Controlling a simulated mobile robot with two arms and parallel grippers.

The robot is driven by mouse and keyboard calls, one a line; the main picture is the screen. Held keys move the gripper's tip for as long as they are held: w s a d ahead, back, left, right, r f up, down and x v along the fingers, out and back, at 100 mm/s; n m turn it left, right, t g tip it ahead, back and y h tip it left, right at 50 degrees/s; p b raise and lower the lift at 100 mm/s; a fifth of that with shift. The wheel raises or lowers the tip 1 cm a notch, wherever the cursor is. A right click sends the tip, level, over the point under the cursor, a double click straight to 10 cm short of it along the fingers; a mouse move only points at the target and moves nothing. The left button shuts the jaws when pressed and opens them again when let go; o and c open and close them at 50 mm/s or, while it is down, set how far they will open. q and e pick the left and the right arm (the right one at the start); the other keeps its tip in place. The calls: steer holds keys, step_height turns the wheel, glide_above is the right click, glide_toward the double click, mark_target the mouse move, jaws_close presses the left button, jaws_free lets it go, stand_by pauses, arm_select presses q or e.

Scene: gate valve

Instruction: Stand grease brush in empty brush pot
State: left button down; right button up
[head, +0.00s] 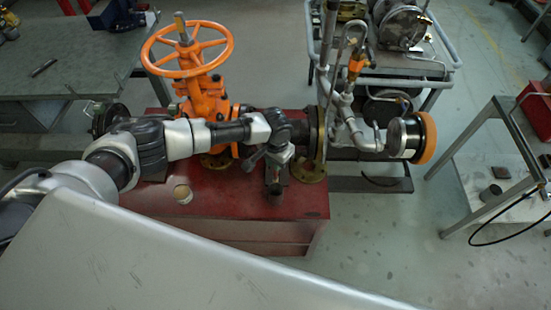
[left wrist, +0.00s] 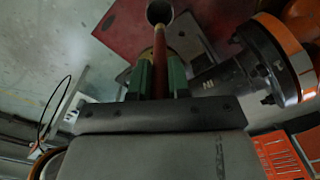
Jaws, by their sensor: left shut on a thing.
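My left gripper (head: 278,162) is above the red bench near a dark round pot (head: 275,194). In the left wrist view my gripper's green fingers (left wrist: 158,78) are shut on the red-brown handle of the grease brush (left wrist: 159,48). The brush points toward a round pot mouth (left wrist: 160,12) at the top edge of that view. The handle end overlaps the pot's near rim there; I cannot tell whether any of it is inside. In the head view the brush is hidden or too small to make out. My right gripper is not in view.
A cart (head: 440,62) and a side table (head: 508,180) stand right.

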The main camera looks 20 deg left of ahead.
mark_target(275, 176)
arm_select(q)
steer(key=shift+f+b, duration=3.5)
steer(key=shift+f, duration=1.95)
steer(key=c, duration=1)
jaws_free()
step_height(275, 176, up, 11)
steer(key=shift+f, duration=0.1)
